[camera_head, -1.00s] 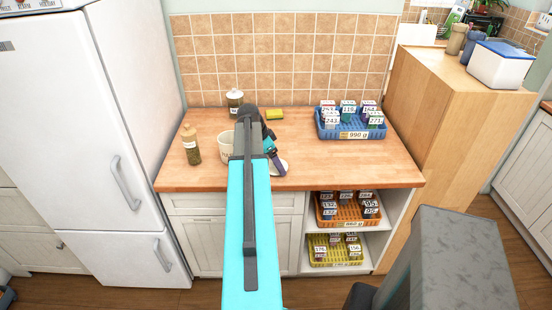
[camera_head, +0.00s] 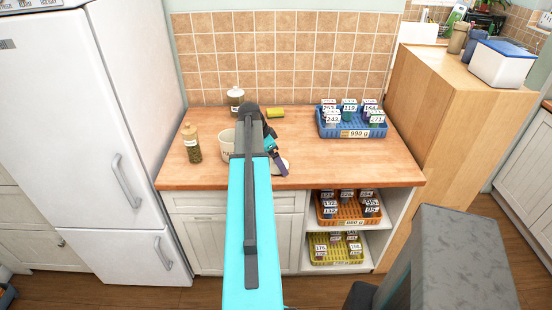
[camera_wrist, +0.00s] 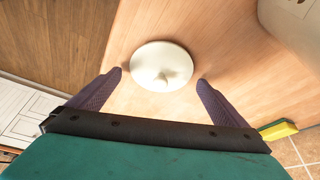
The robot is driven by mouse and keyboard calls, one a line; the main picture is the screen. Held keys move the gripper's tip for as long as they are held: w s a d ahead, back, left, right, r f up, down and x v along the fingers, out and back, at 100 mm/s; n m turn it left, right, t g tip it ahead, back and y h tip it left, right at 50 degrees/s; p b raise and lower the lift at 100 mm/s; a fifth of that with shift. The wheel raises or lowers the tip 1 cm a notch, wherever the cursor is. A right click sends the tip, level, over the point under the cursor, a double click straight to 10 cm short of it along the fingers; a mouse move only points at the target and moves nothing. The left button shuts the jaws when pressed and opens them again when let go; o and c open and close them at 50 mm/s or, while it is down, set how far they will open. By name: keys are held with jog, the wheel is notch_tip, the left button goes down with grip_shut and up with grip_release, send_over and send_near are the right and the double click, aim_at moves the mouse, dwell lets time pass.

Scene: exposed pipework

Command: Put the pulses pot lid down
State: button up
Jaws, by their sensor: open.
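The pulses pot lid (camera_wrist: 150,59) is a pale round disc with a small knob. It lies flat on the wooden worktop, knob up, near the front edge; in the head view the lid (camera_head: 285,165) is partly hidden by my gripper (camera_head: 277,163). In the wrist view my gripper (camera_wrist: 160,78) is open, its two purple fingers apart on either side of the lid, with gaps between them and its rim. A white pot (camera_head: 227,146) with lettering stands left of my arm, partly hidden by it; a pale pot also shows at the wrist view's upper right corner (camera_wrist: 297,22).
A jar of pulses-like contents (camera_head: 192,145) stands at the worktop's left, and a lidded jar (camera_head: 236,98) at the back. A yellow sponge (camera_head: 275,113) lies behind my gripper. A blue crate (camera_head: 352,131) of small boxes is at right. The worktop between gripper and crate is clear.

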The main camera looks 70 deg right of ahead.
jog(key=b+v, duration=0.3)
jog(key=v, duration=0.9)
dwell(0.8)
